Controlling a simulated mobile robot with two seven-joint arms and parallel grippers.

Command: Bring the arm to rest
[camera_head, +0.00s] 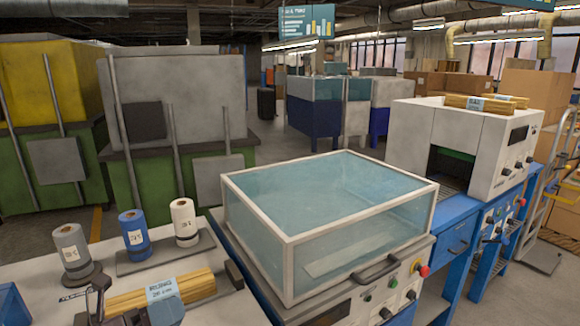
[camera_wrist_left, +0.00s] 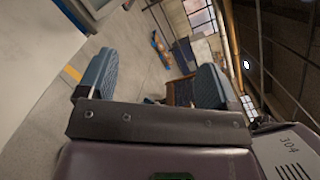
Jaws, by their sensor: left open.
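My left gripper (camera_head: 125,303) shows at the bottom left of the head view, in front of the worktable's near edge. It covers part of a labelled bundle of wooden sticks (camera_head: 190,283). In the left wrist view the same gripper (camera_wrist_left: 155,78) has its two blue ridged finger pads wide apart, with nothing between them. Behind them are only the floor and distant things. My right gripper is in neither view.
A grey spool (camera_head: 70,250), a blue spool (camera_head: 133,232) and a white spool (camera_head: 184,220) stand on the worktable. A clear-covered machine (camera_head: 330,215) stands right of them. A white machine (camera_head: 465,140) with wood bundles on top is farther right.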

